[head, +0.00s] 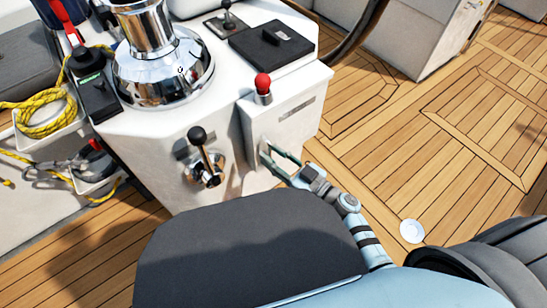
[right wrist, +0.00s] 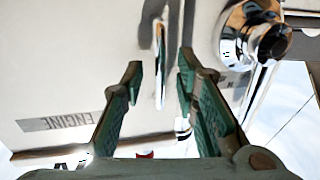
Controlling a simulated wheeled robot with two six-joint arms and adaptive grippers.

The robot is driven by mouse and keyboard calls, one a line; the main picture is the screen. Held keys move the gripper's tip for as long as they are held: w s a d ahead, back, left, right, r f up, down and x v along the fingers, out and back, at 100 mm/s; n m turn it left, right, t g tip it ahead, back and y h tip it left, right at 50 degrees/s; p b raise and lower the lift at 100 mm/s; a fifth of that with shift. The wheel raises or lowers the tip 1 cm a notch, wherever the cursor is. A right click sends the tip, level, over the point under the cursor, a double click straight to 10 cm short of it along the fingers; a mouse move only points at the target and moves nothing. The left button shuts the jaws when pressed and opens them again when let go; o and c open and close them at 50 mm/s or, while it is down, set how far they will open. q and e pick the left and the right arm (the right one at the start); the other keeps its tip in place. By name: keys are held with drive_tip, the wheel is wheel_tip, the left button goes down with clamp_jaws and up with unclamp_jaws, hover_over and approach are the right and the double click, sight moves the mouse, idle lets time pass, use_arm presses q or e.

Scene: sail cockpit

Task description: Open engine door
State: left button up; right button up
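The engine door is a white panel (head: 284,124) on the front of the cockpit console and appears closed. Its grey "ENGINE" label (right wrist: 62,121) reads upside down in the right wrist view. My right gripper (head: 273,151) is right at the panel's lower left. In the right wrist view its green fingers (right wrist: 158,76) are apart. A slim upright chrome piece (right wrist: 160,62), perhaps the door handle, shows between the fingers, and neither finger clearly touches it. In the head view the fingers hide that spot. My left gripper is not in view.
A red-knobbed lever (head: 263,87) rises above the engine panel. A black-knobbed lever on a chrome base (head: 205,172) is just left of my gripper. A chrome winch (head: 162,70) tops the console.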

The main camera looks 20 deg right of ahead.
drive_tip(key=shift+w+a, duration=0.1)
drive_tip(key=shift+w, duration=0.1)
clamp_jaws()
drive_tip(key=shift+s, duration=0.1)
